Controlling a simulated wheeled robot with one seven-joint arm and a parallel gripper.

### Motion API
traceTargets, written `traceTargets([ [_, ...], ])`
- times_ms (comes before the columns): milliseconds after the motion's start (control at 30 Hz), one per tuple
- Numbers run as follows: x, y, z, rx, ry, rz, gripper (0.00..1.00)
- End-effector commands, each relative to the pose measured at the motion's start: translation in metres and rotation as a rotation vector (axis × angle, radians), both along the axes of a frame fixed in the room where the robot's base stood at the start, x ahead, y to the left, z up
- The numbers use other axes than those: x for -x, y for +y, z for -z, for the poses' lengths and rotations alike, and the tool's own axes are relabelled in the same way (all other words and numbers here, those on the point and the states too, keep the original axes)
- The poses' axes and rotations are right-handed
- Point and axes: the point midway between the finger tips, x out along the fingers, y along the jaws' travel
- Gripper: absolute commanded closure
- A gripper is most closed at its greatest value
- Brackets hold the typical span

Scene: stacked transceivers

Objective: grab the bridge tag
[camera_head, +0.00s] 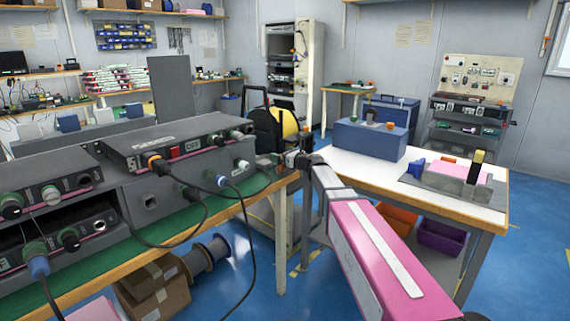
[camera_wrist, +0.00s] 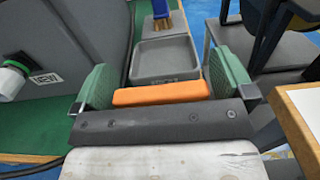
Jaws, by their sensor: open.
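I cannot make out with certainty which thing is the bridge tag. In the head view, a grey transceiver (camera_head: 165,140) lies across the top of the stack, with a small red label (camera_head: 175,152) on its front. In the wrist view, a white printed label (camera_wrist: 47,78) shows on a grey casing at the left. My gripper (camera_wrist: 165,82) is open, its two green finger pads wide apart. An orange bar (camera_wrist: 160,93) lies across between their bases; I cannot tell whether it is part of my gripper. In the head view my gripper (camera_head: 298,160) is by the green bench's right end.
A grey tray (camera_wrist: 165,75) lies beyond my fingers in the wrist view. Black cables hang from the transceivers over the green bench (camera_head: 165,248). A white table (camera_head: 340,162) with a blue box (camera_head: 370,138) stands at the right. Blue floor lies between bench and table.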

Motion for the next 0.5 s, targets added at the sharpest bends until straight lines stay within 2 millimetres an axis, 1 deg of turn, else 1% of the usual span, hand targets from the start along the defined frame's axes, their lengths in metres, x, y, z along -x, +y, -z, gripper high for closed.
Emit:
traceTargets([
  [33,0.0002,-0.0001,0.0,0.0,0.0,0.0,0.03],
  [67,0.0002,-0.0001,0.0,0.0,0.0,0.0,0.13],
  [100,0.0003,-0.0002,0.0,0.0,0.0,0.0,0.26],
  [167,0.0003,-0.0002,0.0001,0.0,0.0,0.0,0.44],
  [500,0.0002,-0.0003,-0.0023,0.001,-0.001,0.0,0.44],
])
